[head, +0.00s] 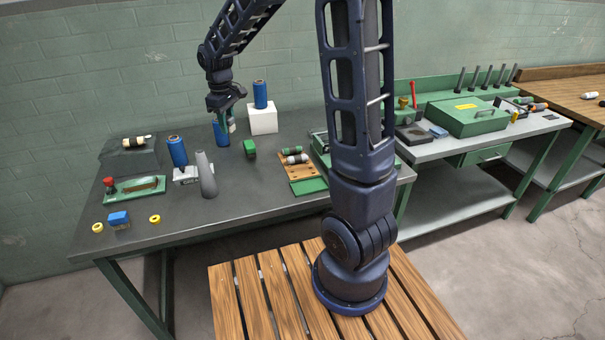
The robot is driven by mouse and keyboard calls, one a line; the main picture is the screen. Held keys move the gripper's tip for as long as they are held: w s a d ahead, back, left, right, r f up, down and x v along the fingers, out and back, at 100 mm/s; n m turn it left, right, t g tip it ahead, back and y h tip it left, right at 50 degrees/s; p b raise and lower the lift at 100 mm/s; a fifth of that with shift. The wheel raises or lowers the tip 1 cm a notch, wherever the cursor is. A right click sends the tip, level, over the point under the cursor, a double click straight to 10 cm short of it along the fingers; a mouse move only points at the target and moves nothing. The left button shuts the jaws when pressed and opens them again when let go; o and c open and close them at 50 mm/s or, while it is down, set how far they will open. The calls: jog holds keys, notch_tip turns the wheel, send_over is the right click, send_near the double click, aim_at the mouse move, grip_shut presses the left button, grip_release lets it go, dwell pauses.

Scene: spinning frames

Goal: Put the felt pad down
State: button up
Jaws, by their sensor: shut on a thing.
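My gripper (222,117) is over the back middle of the dark worktable, pointing down. It is shut, with a small blue thing (221,133) right at its fingertips. This fits the felt pad, but its shape and material are too small to make out. A pale thing shows just behind it. I cannot tell whether the blue thing touches the tabletop.
A white block (263,120) bearing a blue spool (260,94) stands right of my gripper. A green block (249,147), another blue spool (177,151) and a grey cone (206,174) stand nearby. The table's front middle (240,205) is clear.

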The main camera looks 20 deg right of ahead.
jog(key=d+m, duration=0.5)
jog(key=d, duration=0.8)
jog(key=m, duration=0.5)
send_over(303, 173)
notch_tip(303, 173, down, 20)
jog(key=shift+w+r, duration=0.1)
jog(key=o, duration=0.7)
jog(key=shift+f, duration=0.2)
jog(key=shift+o, duration=1.3)
jog(key=shift+r, duration=0.15)
